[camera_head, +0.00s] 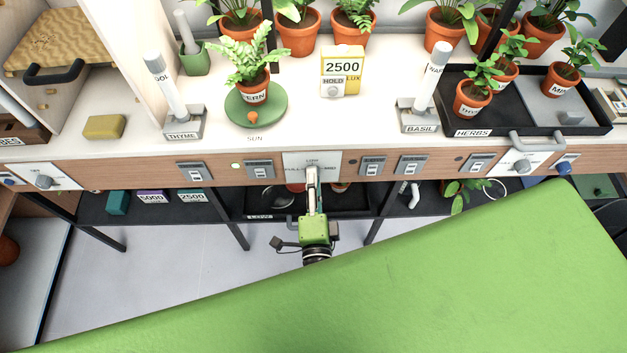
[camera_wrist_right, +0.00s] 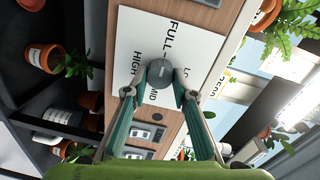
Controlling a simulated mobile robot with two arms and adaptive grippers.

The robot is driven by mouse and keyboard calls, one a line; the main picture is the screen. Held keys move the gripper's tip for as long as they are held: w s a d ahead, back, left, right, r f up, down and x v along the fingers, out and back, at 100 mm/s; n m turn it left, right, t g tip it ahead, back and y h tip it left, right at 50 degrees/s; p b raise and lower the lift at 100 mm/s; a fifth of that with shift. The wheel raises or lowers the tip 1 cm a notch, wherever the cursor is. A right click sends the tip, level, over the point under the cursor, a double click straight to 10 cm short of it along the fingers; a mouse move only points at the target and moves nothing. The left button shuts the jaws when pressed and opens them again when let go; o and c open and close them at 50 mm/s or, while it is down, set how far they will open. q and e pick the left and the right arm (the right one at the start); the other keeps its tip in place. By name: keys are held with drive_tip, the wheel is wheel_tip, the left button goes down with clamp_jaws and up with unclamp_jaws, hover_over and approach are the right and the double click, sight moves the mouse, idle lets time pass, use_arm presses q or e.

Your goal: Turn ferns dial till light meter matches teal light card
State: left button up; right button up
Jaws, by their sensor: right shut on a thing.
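The light meter (camera_head: 342,68) stands upright on the bench and reads 2500 LUX, with HOLD below. A teal card (camera_head: 192,196) marked 2500 is on the lower shelf. The potted fern (camera_head: 252,85) stands on a round green stand. Below, on the bench front, is a white dial plate (camera_head: 297,172). In the right wrist view the plate (camera_wrist_right: 143,40) shows HIGH, FULL, MID and partly hidden lettering. My right gripper (camera_head: 312,172) is shut on its grey dial knob (camera_wrist_right: 160,71), with a finger on each side. Its pointer direction is unclear. My left gripper is out of view.
A purple card (camera_head: 152,197) marked 5000 and a teal block (camera_head: 117,202) are on the lower shelf. Other dial plates (camera_head: 48,177) and several switches (camera_head: 259,169) line the bench front. A black herb tray (camera_head: 590,128) stands at right.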

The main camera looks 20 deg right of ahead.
drive_tip(key=o, duration=1.1)
drive_tip(key=v, duration=1.2)
